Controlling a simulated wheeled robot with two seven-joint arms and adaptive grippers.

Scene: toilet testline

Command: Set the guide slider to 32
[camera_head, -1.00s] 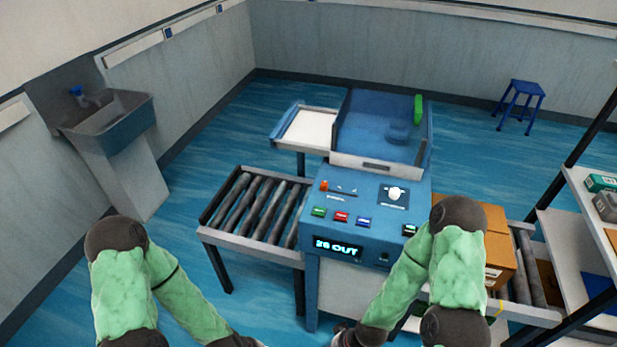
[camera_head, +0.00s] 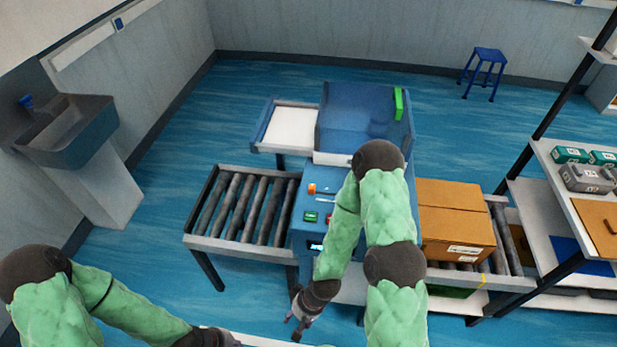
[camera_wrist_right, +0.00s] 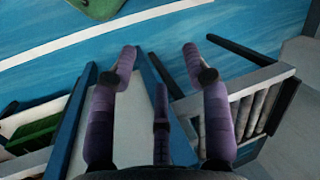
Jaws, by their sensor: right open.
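The blue machine (camera_head: 305,228) stands in the middle of the head view. An orange knob (camera_head: 312,188) sits at the left of a slot on its sloped panel and looks like the guide slider; its scale is too small to read. My right forearm covers much of the panel and most of the display (camera_head: 315,246). My right gripper (camera_head: 297,326) is open and empty, low in front of the machine and well below the knob. Its spread fingers (camera_wrist_right: 158,57) show in the right wrist view. My left arm reaches the bottom edge; its gripper fingers are not seen.
A roller conveyor (camera_head: 215,242) adjoins the machine at left. A cardboard box (camera_head: 455,222) sits on rollers at right. Green (camera_head: 310,217) and red buttons lie below the knob. A shelf (camera_head: 555,160) stands at far right. Open floor lies front left.

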